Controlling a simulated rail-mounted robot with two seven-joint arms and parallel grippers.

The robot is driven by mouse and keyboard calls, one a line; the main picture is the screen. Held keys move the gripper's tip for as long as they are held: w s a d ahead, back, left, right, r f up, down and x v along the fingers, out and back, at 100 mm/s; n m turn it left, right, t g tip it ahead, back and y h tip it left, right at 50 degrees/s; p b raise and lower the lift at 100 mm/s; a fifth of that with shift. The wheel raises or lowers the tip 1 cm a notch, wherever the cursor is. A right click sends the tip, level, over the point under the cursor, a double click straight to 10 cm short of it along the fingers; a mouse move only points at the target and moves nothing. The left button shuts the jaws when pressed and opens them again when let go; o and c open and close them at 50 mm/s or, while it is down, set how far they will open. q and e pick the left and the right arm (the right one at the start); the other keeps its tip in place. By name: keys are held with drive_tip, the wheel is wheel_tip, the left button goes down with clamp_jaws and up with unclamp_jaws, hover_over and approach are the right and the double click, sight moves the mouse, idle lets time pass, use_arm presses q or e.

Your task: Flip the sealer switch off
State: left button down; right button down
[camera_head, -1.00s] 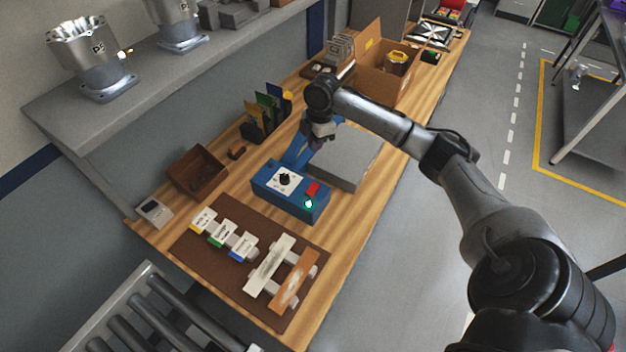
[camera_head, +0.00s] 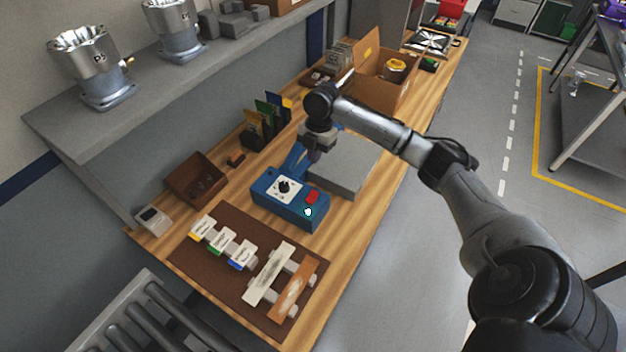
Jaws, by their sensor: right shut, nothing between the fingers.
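The sealer (camera_head: 262,194) is a blue box on the wooden bench, with a blue arm behind it and a grey block-like platform (camera_head: 347,172) beside it. Its top carries a white dial plate with a black knob (camera_head: 284,187), a red rocker switch (camera_head: 312,197) and a lit greenish-white lamp (camera_head: 308,212). My right gripper (camera_head: 310,155) is over the back of the sealer, near the blue arm, behind the switch and apart from it. Its fingers are small and partly lost against the blue arm; it is shut and empty. My left gripper is not in view.
A brown mat (camera_head: 213,263) with tags and sealing strips lies in front of the sealer. A brown bin (camera_head: 196,180), a card rack (camera_head: 266,120) and an open cardboard box (camera_head: 384,85) stand on the bench. A wall shelf (camera_head: 150,78) overhangs the left side.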

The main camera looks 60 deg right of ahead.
hover_over(312, 194)
wheel_tip(312, 194, down, 12)
drive_tip(key=shift+r, duration=0.2)
drive_tip(key=shift+d+f, duration=0.25)
drive_tip(key=shift+f, duration=0.8)
drive_tip(key=shift+d+f, duration=0.1)
drive_tip(key=shift+d+f+y+b, duration=0.35)
drive_tip(key=shift+f+y+b, duration=0.25)
drive_tip(key=shift+y, duration=0.3)
drive_tip(key=shift+r, duration=0.25)
drive_tip(key=shift+a, duration=0.15)
drive_tip(key=shift+a+r+p, duration=0.1)
drive_tip(key=shift+p, duration=0.3)
